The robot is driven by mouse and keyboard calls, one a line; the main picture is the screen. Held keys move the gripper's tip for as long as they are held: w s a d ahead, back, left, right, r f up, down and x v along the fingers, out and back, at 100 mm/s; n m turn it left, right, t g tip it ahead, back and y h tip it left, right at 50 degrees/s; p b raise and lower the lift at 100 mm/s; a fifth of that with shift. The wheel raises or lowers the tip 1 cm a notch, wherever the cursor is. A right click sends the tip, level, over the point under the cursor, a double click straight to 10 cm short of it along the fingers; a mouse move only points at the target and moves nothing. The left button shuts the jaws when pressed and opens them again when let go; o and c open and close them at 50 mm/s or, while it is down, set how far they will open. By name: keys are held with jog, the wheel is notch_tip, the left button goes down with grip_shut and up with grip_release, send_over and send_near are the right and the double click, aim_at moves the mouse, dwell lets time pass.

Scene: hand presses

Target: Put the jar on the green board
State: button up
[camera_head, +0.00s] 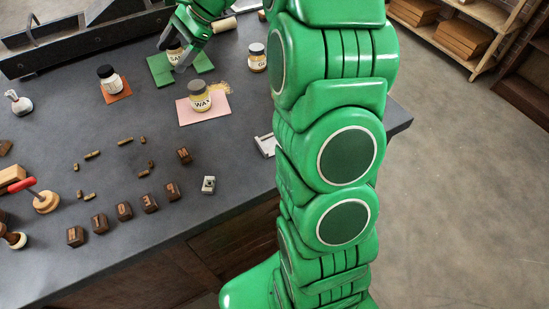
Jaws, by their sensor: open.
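The green board (161,72) lies on the dark table near the back, partly covered by my arm's end. A jar (173,56) with a pale label reading "SA" shows at the board beside my gripper (177,60); its upper part is hidden. I cannot tell whether it stands on the board or touches the fingers. My gripper is open and low over the board. A dark-lidded jar (110,82) stands on an orange board (118,95). A jar labelled "WAX" (200,100) stands on a pink board (216,115). Another jar (257,60), labelled "GL", stands right of the green board.
Several wooden letter blocks (124,211) and small metal pieces lie at the front of the table. A red-handled tool (40,198) is at the left. A dark metal press (75,42) fills the back left. The tabletop between blocks and boards is mostly clear.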

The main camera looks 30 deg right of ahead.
jog(key=s+a+r+n+g+h, duration=0.15)
jog(key=s+n, duration=0.25)
jog(key=s, duration=0.8)
jog(key=s+d+f+n+h, duration=0.1)
jog(key=s+d+n+h, duration=0.1)
jog(key=s, duration=0.8)
jog(key=s+d+f+n+g+h, duration=0.1)
jog(key=s+n, duration=0.4)
jog(key=s, duration=0.6)
jog(key=s+d+f+n+h, duration=0.1)
jog(key=s+d+n+h, duration=0.2)
jog(key=s, duration=0.7)
jog(key=shift+s+f+h, duration=0.2)
jog(key=shift+f+h, duration=0.1)
jog(key=shift+h, duration=0.55)
